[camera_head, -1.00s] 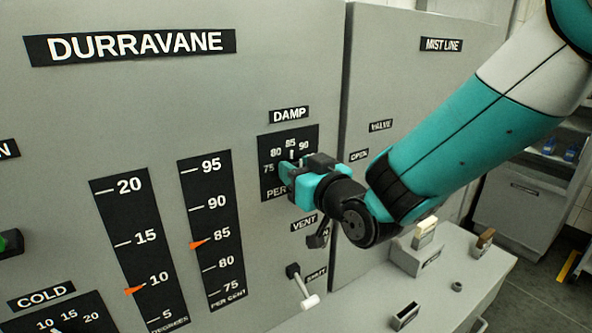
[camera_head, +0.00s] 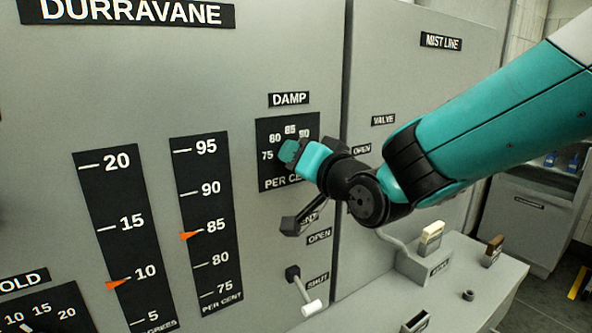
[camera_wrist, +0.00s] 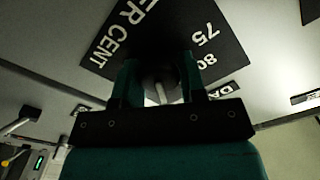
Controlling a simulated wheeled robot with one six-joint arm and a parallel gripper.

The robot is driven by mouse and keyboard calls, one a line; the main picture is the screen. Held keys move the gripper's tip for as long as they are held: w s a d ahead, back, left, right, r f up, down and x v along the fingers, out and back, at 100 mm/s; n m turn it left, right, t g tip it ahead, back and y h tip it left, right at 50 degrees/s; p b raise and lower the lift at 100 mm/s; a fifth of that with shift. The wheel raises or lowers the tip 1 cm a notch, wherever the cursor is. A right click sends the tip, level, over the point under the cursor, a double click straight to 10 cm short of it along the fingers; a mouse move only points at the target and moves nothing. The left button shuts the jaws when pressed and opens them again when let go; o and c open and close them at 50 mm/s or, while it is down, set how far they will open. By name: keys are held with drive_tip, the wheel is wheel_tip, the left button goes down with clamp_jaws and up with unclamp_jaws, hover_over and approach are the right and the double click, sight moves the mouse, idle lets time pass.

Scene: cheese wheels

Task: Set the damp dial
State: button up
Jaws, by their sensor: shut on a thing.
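The damp dial's black plate (camera_head: 264,128) is under the DAMP label (camera_head: 289,99) on the grey cabinet, with 75, 80, 85 and 90 showing in the head view. My gripper (camera_head: 289,152) is at the middle of this plate, its fingers shut on the dial's knob. In the wrist view the dark knob (camera_wrist: 158,72) sits between the two green fingers of my gripper (camera_wrist: 160,85), with a pale line showing on it. The plate (camera_wrist: 215,30) lies behind, its numbers seen rotated. My fingers hide most of the knob in the head view, so its setting cannot be read there.
A per cent gauge (camera_head: 208,270) has its orange pointer (camera_head: 190,236) near 85. A degrees gauge (camera_head: 128,245) has its pointer (camera_head: 118,284) a little below 10. A vent lever (camera_head: 292,224) and a white-tipped lever (camera_head: 312,307) stick out below my gripper. A ledge (camera_head: 470,285) stands lower right.

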drive_tip(key=shift+m+b, duration=0.3)
drive_tip(key=shift+m, duration=0.2)
drive_tip(key=o, duration=0.9)
drive_tip(key=shift+s, duration=0.1)
drive_tip(key=b+v, duration=0.5)
drive_tip(key=v, duration=1.2)
drive_tip(key=shift+s+d, duration=0.1)
drive_tip(key=shift+d, duration=0.1)
drive_tip(key=s+f+n+g+h, duration=0.2)
drive_tip(key=s+f+n+g, duration=0.2)
drive_tip(key=f+g, duration=0.45)
drive_tip(key=s+d+f+n+g+h, duration=0.1)
drive_tip(key=s+f+g, duration=0.1)
drive_tip(key=s, duration=0.1)
drive_tip(key=s+d+f+n+g+h, duration=0.1)
drive_tip(key=s+d+f+g, duration=0.1)
drive_tip(key=s+f, duration=0.1)
drive_tip(key=s+d+f+n+g+h, duration=0.1)
drive_tip(key=s+d+f+n+g, duration=0.1)
drive_tip(key=s, duration=0.2)
drive_tip(key=shift+s+f+g+h, duration=0.15)
drive_tip(key=shift+f+g+h, duration=0.15)
drive_tip(key=shift+h, duration=0.1)
